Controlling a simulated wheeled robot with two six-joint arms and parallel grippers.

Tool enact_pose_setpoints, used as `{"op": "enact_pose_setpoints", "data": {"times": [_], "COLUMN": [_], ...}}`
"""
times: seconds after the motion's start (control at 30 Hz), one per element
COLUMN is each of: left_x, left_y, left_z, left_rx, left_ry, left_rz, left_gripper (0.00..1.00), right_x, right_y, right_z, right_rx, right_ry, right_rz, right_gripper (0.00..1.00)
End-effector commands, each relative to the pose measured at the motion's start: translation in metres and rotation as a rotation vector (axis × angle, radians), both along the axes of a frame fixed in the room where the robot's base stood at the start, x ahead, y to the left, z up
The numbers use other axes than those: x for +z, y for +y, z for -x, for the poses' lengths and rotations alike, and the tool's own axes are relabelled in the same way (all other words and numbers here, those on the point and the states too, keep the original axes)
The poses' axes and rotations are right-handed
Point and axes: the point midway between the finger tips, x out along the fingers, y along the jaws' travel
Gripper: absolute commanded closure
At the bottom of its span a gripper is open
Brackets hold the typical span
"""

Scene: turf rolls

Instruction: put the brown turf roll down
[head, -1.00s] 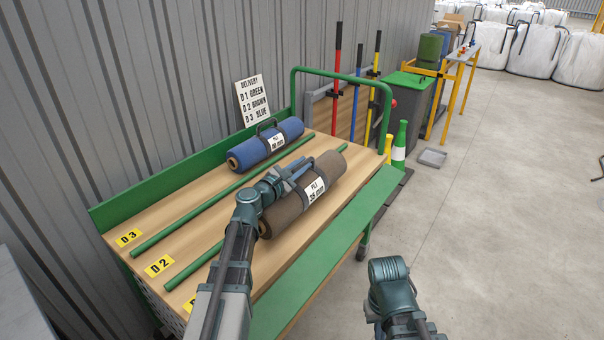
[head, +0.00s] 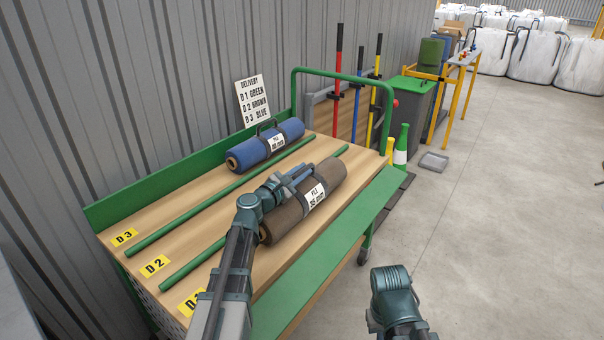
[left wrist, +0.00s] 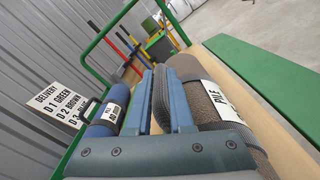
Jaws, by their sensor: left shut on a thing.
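The brown turf roll (head: 329,175) with a white pile label is over the front lane of the trolley, the one marked D1, to the right of the green rod beside D2. It lies roughly parallel to the rods. I cannot tell whether it touches the board. My left gripper (head: 288,181) is shut on the roll's dark carrying handle. In the left wrist view its blue fingers (left wrist: 160,100) close on the handle, with the brown roll (left wrist: 205,100) just to their right. My right gripper is out of view; only part of my right arm shows.
The blue turf roll (head: 248,153) lies in the back D3 lane. The D2 lane between the green rods (head: 225,244) is empty. A delivery sign (head: 252,100) reads D1 green, D2 brown, D3 blue. The green end rail (head: 388,115) stands at the far end.

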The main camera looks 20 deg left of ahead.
Motion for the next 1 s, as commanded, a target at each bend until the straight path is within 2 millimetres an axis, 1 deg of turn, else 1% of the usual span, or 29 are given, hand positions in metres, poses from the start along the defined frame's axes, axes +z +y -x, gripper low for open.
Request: {"op": "enact_pose_setpoints", "data": {"times": [0.1,0.13,0.27,0.3,0.53,0.63,0.77,1.0], "left_x": [-0.003,-0.002,-0.002,-0.002,-0.002,0.003,0.000,0.000], "left_y": [0.000,0.000,0.000,0.000,0.000,0.000,0.007,0.024], "left_z": [0.000,0.000,0.000,0.000,0.000,0.000,0.021,0.069], "left_rx": [0.000,0.000,0.000,0.000,0.000,0.000,0.004,0.004], "left_ry": [-0.001,0.000,0.000,0.000,0.000,0.000,0.000,0.000], "left_rz": [0.002,0.000,0.000,0.000,0.000,0.000,0.000,0.000], "left_gripper": [1.00,0.75,0.51,0.50,0.50,0.50,0.50,0.50], "right_x": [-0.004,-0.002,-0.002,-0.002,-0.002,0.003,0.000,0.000], "right_y": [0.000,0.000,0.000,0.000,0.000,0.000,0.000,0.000], "right_z": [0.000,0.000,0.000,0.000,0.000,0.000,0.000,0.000], "right_rx": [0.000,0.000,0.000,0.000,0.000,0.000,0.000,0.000], "right_ry": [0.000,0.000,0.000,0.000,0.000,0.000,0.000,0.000], "right_rz": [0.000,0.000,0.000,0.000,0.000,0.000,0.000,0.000], "right_gripper": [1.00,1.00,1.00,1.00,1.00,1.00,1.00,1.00]}}
